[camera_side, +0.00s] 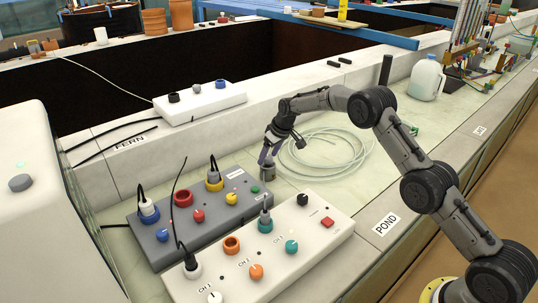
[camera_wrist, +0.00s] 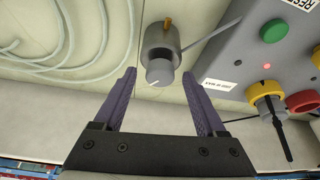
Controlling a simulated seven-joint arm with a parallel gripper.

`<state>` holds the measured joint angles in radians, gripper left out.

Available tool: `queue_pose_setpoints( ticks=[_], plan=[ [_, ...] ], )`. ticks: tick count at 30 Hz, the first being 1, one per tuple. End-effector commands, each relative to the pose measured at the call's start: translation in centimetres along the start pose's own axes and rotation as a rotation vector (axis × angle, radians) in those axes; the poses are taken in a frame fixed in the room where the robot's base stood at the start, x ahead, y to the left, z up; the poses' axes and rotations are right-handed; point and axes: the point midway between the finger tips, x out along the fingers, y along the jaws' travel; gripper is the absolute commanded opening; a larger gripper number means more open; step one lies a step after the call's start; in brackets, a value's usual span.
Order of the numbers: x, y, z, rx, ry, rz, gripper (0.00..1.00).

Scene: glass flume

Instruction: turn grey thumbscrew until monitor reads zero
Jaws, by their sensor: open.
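A grey thumbscrew (camera_wrist: 159,73) with a white mark on its face sits on the end of a grey cylindrical body (camera_wrist: 160,42) in the wrist view. The same grey fitting (camera_side: 268,173) shows small in the side view, beside the grey control box. My gripper (camera_wrist: 160,75) is open, with one purple finger on each side of the thumbscrew. Gaps show between the fingers and the thumbscrew. In the side view my gripper (camera_side: 268,157) points down just above the fitting. I cannot make out a monitor reading in either view.
A grey box (camera_side: 165,262) with plugs and coloured knobs stands left of the fitting. A white box (camera_side: 322,243) with knobs and cables stands in front. A coiled pale hose (camera_side: 345,150) lies behind, with a jug (camera_side: 426,78) farther right. A white casing (camera_side: 40,240) fills the left.

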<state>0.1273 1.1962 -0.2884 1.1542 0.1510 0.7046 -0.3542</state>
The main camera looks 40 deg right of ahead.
Motion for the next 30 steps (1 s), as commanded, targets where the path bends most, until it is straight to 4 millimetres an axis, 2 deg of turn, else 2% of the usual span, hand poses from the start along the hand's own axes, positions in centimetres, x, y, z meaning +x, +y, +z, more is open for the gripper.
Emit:
queue_pose_setpoints(
  ticks=[3, 15, 30],
  plan=[
    [-0.03, 0.00, -0.02, 0.000, 0.000, 0.000, 0.72],
    [-0.06, 0.01, -0.01, 0.000, 0.000, 0.000, 0.00],
    [-0.14, -0.09, -0.12, 0.116, 0.002, 0.049, 0.00]
  ],
)
